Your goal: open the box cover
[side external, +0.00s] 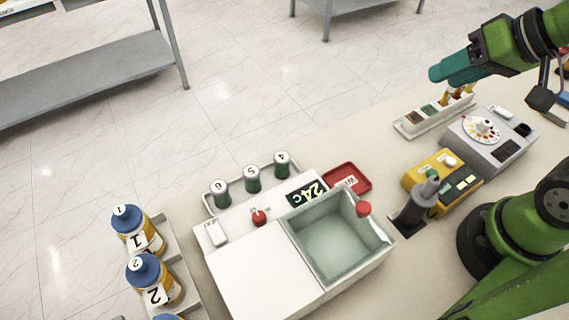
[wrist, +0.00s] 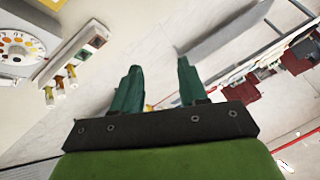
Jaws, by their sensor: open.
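A white box (side external: 262,277) with a 24C display stands at the front middle of the bench in the side view. Its right part is a square, pale green basin (side external: 331,245); I cannot tell whether a clear cover lies over it. A red knob (side external: 364,209) sits at the basin's right edge, and another red knob (side external: 259,217) is on the box's top. My gripper (side external: 438,73) is at the upper right, well away from the box and above the far bench edge. In the wrist view its two teal fingers (wrist: 158,78) are apart with nothing between them.
A small tube rack (side external: 420,117) is below my gripper, beside a grey dial device (side external: 490,137) and a yellow device (side external: 443,180). Green bottles (side external: 252,179), a red tray (side external: 347,178) and a dark stand (side external: 414,212) surround the box. Blue-capped bottles (side external: 137,231) stand left.

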